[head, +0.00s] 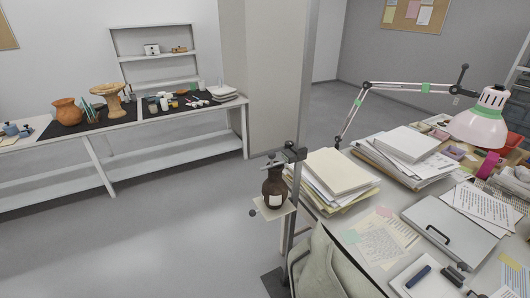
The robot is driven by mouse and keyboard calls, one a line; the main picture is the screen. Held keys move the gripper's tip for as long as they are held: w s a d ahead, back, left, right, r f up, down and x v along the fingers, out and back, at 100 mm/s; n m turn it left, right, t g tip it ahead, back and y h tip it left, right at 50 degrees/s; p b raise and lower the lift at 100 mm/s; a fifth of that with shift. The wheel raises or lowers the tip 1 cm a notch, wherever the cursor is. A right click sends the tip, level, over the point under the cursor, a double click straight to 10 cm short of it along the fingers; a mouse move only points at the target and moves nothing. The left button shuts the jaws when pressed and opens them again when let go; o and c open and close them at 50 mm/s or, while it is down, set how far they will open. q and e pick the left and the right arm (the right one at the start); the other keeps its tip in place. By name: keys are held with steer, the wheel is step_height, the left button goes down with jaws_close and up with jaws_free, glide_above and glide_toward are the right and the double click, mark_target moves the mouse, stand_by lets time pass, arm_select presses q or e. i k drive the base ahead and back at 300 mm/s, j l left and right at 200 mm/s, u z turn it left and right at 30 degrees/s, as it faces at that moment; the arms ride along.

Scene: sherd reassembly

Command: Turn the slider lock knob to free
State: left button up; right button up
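A grey upright post (303,120) stands in the middle of the head view, beside the desk. A dark clamp or slider block (291,154) sits on the post, with a small dark knob-like end (271,156) on its left. Below it, a small pale platform (277,212) carries a dark brown bottle (273,187) with a white label, standing upright. Another small dark round knob (253,213) sticks out at the platform's left. I cannot tell which one is the slider lock knob or how it is turned. Neither of my grippers is in view.
A desk (345,222) at the right holds paper stacks (335,178), a grey case (450,226) and a lamp (478,128). A chair or bag-like grey-green thing (335,268) stands close in front. A long table (150,117) with pottery is at the back left. The left floor is clear.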

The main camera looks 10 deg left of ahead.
mark_target(288, 144)
steer(key=z, duration=0.25)
steer(key=i+j+z, duration=0.1)
steer(key=j+z, duration=0.25)
steer(key=j, duration=0.25)
steer(key=j+z, duration=0.35)
steer(key=j, duration=0.3)
steer(key=j+z, duration=0.3)
steer(key=j, duration=0.35)
